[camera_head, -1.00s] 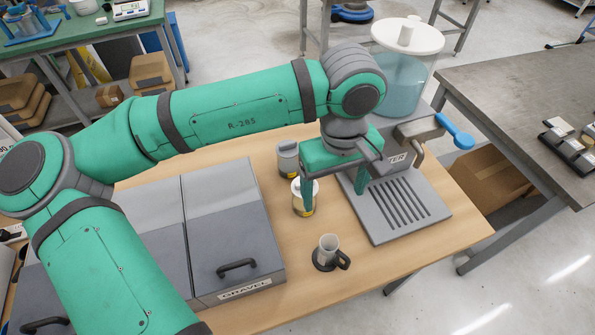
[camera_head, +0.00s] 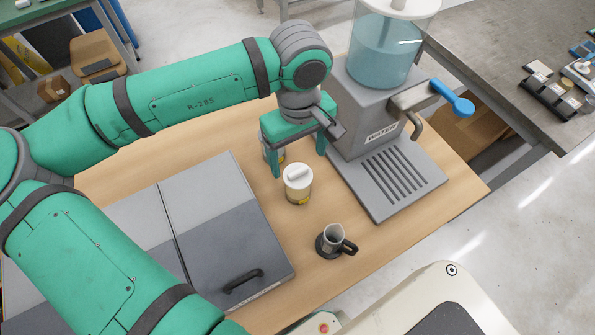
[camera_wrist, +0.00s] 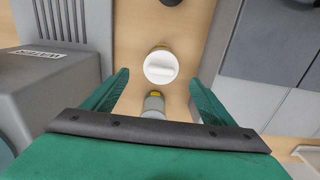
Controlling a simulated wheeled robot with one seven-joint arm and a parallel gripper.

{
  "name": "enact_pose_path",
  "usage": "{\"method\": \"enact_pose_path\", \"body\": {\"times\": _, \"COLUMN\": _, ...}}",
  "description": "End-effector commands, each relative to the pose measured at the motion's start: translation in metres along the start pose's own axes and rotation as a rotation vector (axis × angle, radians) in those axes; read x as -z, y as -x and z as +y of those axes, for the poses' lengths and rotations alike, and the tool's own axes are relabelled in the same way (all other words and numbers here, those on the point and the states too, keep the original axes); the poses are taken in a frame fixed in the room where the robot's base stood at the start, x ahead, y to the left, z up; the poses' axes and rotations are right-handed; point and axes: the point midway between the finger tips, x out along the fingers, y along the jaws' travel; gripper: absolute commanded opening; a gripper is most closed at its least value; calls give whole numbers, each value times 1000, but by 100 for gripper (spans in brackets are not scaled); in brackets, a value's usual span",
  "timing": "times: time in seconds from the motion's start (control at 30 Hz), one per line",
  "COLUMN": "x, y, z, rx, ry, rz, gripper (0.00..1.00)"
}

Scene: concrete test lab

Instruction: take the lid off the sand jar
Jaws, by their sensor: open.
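A jar with a white knobbed lid (camera_head: 297,184) and a yellow band stands upright on the wooden table. Its lid shows from above in the wrist view (camera_wrist: 160,66). A second, grey-topped jar (camera_wrist: 153,103) stands just behind it, mostly hidden by my gripper in the head view. I cannot read which jar holds sand. My gripper (camera_head: 299,162) is open and empty, pointing down above and behind the white-lidded jar. In the wrist view its fingers (camera_wrist: 160,80) are spread wide, with the white lid a little beyond the fingertips and the grey jar nearer my gripper's body.
A water dispenser (camera_head: 378,130) with a slotted tray and blue-handled tap stands close on the right. A metal cup in a dark holder (camera_head: 333,240) stands in front. Lidded grey bins (camera_head: 225,235) fill the left. Bare table (camera_head: 375,255) lies at the front right.

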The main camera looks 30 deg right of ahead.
Motion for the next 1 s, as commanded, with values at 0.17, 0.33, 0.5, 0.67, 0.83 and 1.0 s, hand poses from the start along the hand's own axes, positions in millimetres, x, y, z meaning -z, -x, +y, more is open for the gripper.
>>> {"method": "enact_pose_path", "body": {"times": 0.17, "x": 0, "y": -13, "z": -1, "rx": 1, "ry": 0, "rz": -1, "gripper": 78}}
{"method": "enact_pose_path", "body": {"times": 0.33, "x": -1, "y": -37, "z": -3, "rx": 2, "ry": 0, "rz": -1, "gripper": 78}}
{"method": "enact_pose_path", "body": {"times": 0.5, "x": 0, "y": -52, "z": -2, "rx": 0, "ry": 1, "rz": 0, "gripper": 78}}
{"method": "enact_pose_path", "body": {"times": 0.67, "x": -1, "y": -54, "z": -2, "rx": 0, "ry": 0, "rz": 0, "gripper": 78}}
{"method": "enact_pose_path", "body": {"times": 0.83, "x": 0, "y": -54, "z": -2, "rx": 0, "ry": 2, "rz": 0, "gripper": 61}}
{"method": "enact_pose_path", "body": {"times": 1.0, "x": 0, "y": -54, "z": -2, "rx": 0, "ry": 0, "rz": 0, "gripper": 34}}
